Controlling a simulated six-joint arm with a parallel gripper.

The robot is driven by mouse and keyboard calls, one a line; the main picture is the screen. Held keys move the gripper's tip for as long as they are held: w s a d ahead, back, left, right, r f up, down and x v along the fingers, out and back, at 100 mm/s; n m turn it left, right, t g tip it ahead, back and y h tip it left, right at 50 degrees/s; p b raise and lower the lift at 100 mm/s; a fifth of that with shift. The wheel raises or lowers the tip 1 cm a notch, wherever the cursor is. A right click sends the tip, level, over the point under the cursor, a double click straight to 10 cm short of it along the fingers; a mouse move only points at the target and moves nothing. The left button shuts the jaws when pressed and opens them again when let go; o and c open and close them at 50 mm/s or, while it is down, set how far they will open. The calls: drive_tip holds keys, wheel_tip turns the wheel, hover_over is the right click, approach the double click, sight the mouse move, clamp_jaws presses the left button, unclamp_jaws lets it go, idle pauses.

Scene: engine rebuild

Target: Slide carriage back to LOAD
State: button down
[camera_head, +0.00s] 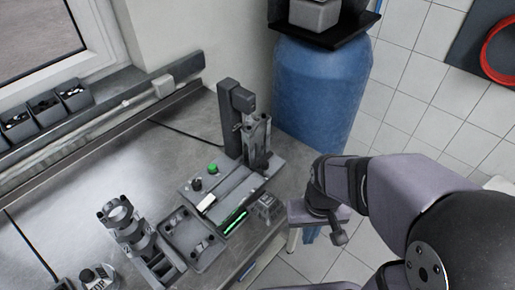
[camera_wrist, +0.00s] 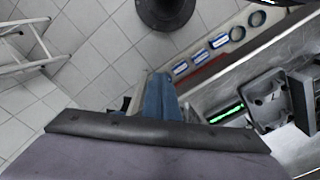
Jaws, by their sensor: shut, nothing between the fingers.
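The bench station (camera_head: 240,190) stands near the bench's right end, with an upright dark column and a light metal assembly (camera_head: 257,135) in front of it. A long rail-like bar runs along its base. A small grey block (camera_head: 268,207) sits at its near right end; I cannot tell for sure whether this is the carriage, and no LOAD label is readable. My gripper (camera_head: 338,236) is shut and empty, just right of the station and apart from it, past the bench edge. In the wrist view, a large grey-purple body fills the bottom and no fingertips show clearly.
A green button (camera_head: 212,168) and a lit green strip (camera_head: 235,222) are on the station. A grey tray (camera_head: 190,240) and a metal part with rings (camera_head: 125,220) stand left of it. A blue barrel (camera_head: 315,95) stands behind. Tiled floor is open at right.

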drive_tip(key=c, duration=1.9)
unclamp_jaws()
drive_tip(key=shift+w, duration=0.1)
drive_tip(key=o, duration=0.3)
drive_tip(key=shift+w+r, duration=0.1)
drive_tip(key=shift+w, duration=0.15)
drive_tip(key=shift+o, duration=0.2)
wheel_tip(320, 180, up, 6)
hover_over(265, 163)
drive_tip(key=shift+w+b, duration=0.1)
drive_tip(key=shift+b, duration=0.35)
drive_tip(key=shift+f, duration=0.25)
drive_tip(key=shift+f+p, duration=1.15)
drive_tip(key=shift+f, duration=2.35)
